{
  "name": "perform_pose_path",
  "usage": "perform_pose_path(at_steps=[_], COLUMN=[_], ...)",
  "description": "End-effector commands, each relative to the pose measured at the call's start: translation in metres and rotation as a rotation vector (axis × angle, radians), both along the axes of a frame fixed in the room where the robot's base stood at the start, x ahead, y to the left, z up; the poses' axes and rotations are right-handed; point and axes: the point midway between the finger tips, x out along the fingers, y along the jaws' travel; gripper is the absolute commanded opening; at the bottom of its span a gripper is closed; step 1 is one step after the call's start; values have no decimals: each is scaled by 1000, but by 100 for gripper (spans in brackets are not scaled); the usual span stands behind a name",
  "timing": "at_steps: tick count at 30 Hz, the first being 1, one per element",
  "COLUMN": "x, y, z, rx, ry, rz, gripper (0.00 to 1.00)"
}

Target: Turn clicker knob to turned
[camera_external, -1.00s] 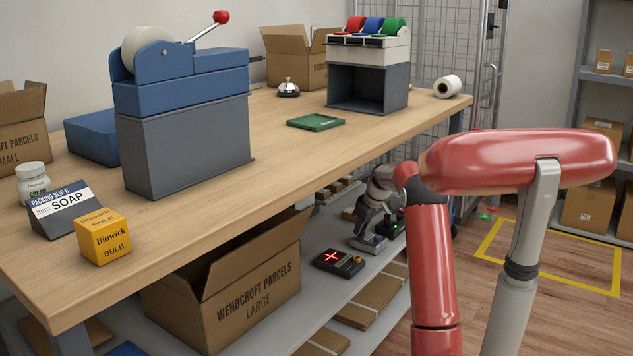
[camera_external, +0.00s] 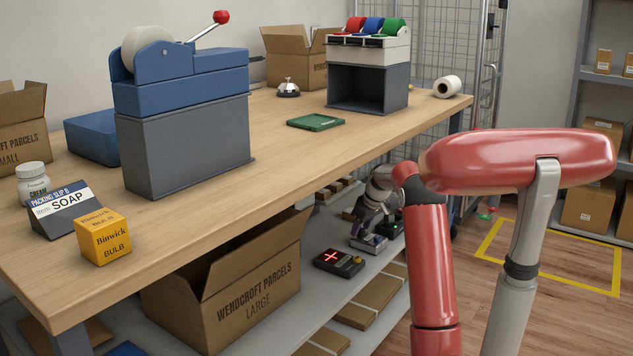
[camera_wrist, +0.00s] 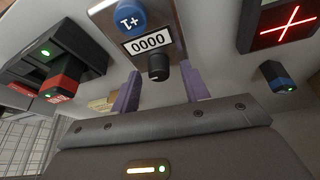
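The clicker (camera_wrist: 115,45) fills the top middle of the wrist view, with a blue "+1" button, a counter window reading 0000 and a dark round knob (camera_wrist: 158,68). In the external view the clicker (camera_external: 369,245) is a small box on the lower shelf. My gripper (camera_wrist: 160,72) is open, its two purple fingers on either side of the knob with gaps visible. I cannot tell how deep the fingers reach along it. My gripper also shows in the external view (camera_external: 369,224), just above the clicker, which hides the knob there.
A dark box with a lit red X (camera_external: 338,262) sits left of the clicker; it is at the right in the wrist view. A black device with green lights (camera_wrist: 60,55) stands on the other side. The wooden counter (camera_external: 270,165) overhangs the shelf. A large open carton (camera_external: 235,290) stands nearby.

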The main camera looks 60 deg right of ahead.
Motion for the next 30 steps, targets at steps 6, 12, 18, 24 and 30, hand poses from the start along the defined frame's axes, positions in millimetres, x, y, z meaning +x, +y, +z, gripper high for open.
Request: perform_pose_path(at_steps=[6, 12, 18, 24, 30], x=[-2, -14, -25, -29, -29], y=[0, 4, 7, 8, 8], z=[7, 38, 64, 72, 72], rx=[-2, -4, -2, 0, 0], ry=[-2, -3, -2, 0, 0], rz=[-1, 0, -1, 0, 0], gripper=[45, 45, 45, 45, 45])
